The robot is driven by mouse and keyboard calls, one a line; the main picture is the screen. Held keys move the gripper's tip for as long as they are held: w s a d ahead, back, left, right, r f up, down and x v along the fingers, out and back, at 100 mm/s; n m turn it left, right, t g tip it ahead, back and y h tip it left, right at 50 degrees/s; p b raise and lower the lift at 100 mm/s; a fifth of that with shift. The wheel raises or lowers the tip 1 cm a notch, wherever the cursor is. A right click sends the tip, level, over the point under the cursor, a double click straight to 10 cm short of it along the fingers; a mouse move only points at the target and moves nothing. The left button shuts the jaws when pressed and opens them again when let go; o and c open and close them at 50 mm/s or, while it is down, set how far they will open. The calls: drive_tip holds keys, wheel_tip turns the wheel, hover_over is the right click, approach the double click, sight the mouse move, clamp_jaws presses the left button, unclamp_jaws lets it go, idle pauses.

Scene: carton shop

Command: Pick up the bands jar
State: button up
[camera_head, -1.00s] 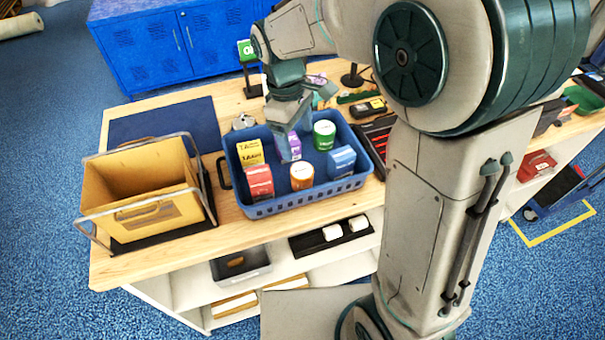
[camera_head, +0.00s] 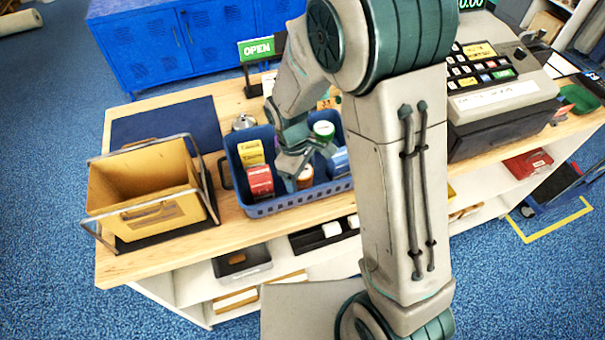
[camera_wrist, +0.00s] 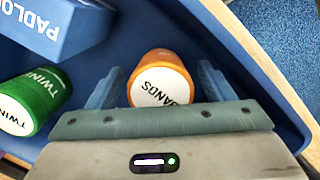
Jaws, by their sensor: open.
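The bands jar (camera_wrist: 161,80) is an orange cylinder with a white lid lettered "BANDS". It stands in the blue basket (camera_head: 276,207) on the wooden counter, and its orange side (camera_head: 306,178) shows partly behind my gripper in the head view. My gripper (camera_wrist: 158,88) is open, with one finger on each side of the jar in the wrist view. I cannot tell whether either finger touches it. In the head view my gripper (camera_head: 298,168) is low over the basket's front part.
The basket also holds a green twine jar (camera_wrist: 32,102), a blue padlock box (camera_wrist: 60,28), a red box (camera_head: 260,181) and a yellow box (camera_head: 251,153). A yellow carton in a wire frame (camera_head: 150,211) stands to the left. A cash register (camera_head: 500,95) is to the right.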

drive_tip(key=shift+f, duration=0.1)
drive_tip(key=shift+c, duration=0.3)
drive_tip(key=c, duration=1)
